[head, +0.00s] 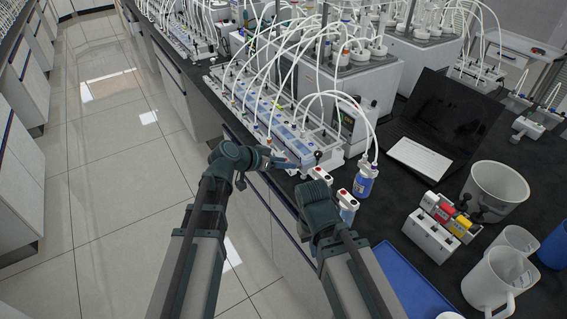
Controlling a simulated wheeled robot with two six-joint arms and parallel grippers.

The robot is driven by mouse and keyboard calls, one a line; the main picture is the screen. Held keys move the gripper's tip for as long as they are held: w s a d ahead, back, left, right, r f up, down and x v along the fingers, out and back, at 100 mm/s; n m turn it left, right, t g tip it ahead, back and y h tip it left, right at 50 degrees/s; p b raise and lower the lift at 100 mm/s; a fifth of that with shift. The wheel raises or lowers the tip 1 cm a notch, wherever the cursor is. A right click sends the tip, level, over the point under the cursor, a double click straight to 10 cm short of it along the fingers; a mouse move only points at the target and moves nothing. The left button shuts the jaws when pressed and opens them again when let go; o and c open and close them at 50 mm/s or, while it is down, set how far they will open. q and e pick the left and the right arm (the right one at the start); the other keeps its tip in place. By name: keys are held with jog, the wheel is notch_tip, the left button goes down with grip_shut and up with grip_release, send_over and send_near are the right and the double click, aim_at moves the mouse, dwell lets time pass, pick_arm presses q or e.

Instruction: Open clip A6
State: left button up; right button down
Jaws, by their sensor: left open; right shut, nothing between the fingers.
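A long row of blue and white units (270,118) stands along the bench edge, with white tubes (290,62) arching from it to the reactors behind. Small clips on the tubes are too small to read, so I cannot tell which one is A6. My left gripper (288,163) is open at the near end of the row, beside the end unit; I cannot tell whether it touches it. My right gripper (318,184) is shut and empty, lower and to the right, near small white bottles with red marks. Its fingertips are hard to make out.
A bottle of blue liquid (366,180) with tubes stands right of the row. Further right are a laptop (420,157), a white bucket (497,188), a rack with red and yellow parts (440,225) and white jugs (500,280). A blue tray (405,285) lies in front.

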pick_arm(q)
jog(key=p+v, duration=0.7)
jog(key=v, duration=0.6)
jog(key=shift+s+a+r+p, duration=0.2)
jog(key=shift+s+r+p, duration=0.05)
jog(key=shift+s+p, duration=0.1)
jog(key=s+d+f+n+g+y, duration=0.1)
jog(key=s+d+f+g+y, duration=0.2)
jog(key=s, duration=0.5)
jog(key=s+d+f+n+g+y, duration=0.2)
jog(key=s+d+f+g+y, duration=0.2)
jog(key=s+f+y, duration=0.2)
jog(key=shift+s+f+n+y, duration=0.3)
jog(key=shift+s+y, duration=0.3)
jog(key=shift+s, duration=0.45)
